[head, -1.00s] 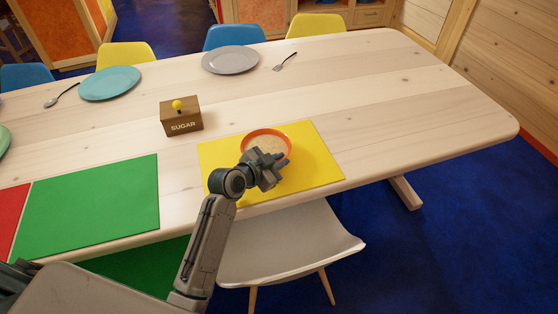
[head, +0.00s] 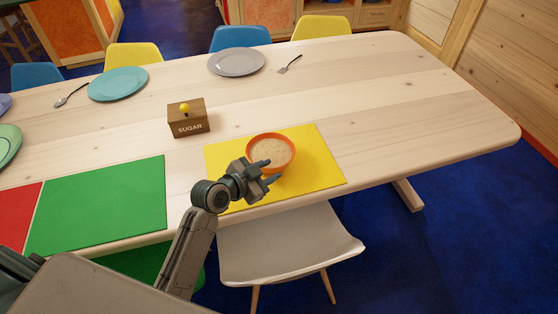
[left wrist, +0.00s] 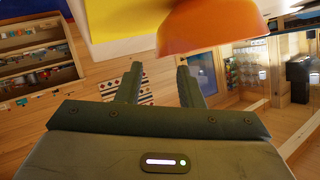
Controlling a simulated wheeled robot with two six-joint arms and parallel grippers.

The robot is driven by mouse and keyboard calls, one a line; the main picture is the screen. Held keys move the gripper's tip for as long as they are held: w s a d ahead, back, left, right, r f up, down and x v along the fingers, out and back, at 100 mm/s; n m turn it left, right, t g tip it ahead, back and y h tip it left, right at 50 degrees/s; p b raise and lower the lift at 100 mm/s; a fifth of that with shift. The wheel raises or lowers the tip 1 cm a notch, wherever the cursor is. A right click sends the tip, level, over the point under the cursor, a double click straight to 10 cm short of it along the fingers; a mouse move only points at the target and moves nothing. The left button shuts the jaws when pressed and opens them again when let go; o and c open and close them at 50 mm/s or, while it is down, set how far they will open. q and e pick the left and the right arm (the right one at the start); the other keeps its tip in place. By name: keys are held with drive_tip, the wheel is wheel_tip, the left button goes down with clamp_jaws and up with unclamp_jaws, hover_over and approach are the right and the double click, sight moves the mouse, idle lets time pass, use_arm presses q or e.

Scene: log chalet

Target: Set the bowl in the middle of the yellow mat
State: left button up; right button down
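The orange bowl (head: 286,150), filled with something beige and grainy, stands upright on the yellow mat (head: 325,175), nearer its far edge than its near edge. My left gripper (head: 271,171) is at the near side of the bowl, low over the mat, with its two fingers spread and nothing between them. In the left wrist view the fingers (left wrist: 157,76) are apart, and the bowl (left wrist: 210,32) is beyond the tips, above and to the right, with the yellow mat (left wrist: 112,14) behind. My right gripper is out of view.
A brown sugar box (head: 188,119) with a yellow knob stands behind and left of the mat. A green mat (head: 105,205) and a red mat (head: 15,217) lie to the left. Plates and forks are farther back. A white chair (head: 290,245) stands at the near edge. The table's right side is clear.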

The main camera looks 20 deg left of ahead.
use_arm(q)
drive_tip(key=p+v, duration=0.1)
drive_tip(key=v, duration=0.4)
drive_tip(key=shift+s+a+r, duration=0.1)
drive_tip(key=shift+s+a, duration=0.05)
